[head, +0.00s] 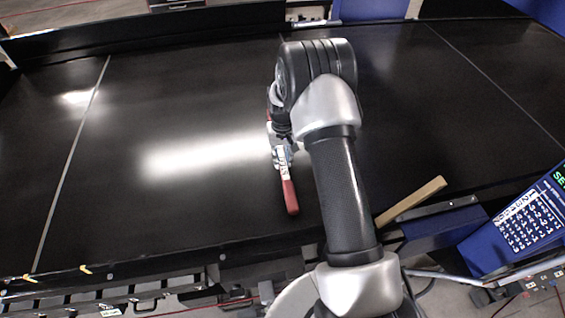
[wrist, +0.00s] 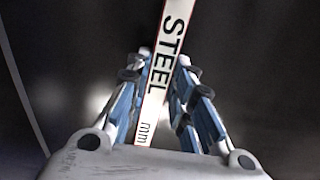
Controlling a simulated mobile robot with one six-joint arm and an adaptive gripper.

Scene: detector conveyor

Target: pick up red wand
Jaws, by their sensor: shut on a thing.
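The red wand (head: 290,196) has a red end and a white label. In the head view it points toward the front edge of the black conveyor belt, and its far part is hidden behind my arm. My gripper (head: 283,155) is around the white labelled part, with its wrist above it. In the wrist view the white face of the wand (wrist: 158,100), printed "STEEL" and "mm", runs between the blue-padded fingers of my gripper (wrist: 160,85). The fingers are shut on it. I cannot tell whether the wand touches the belt.
The black belt (head: 120,190) is wide and mostly clear. A tan wooden bar (head: 411,201) lies near the front edge, right of my arm. A blue control panel (head: 520,225) with a keypad stands at the right. A dark wall (head: 150,35) runs along the back.

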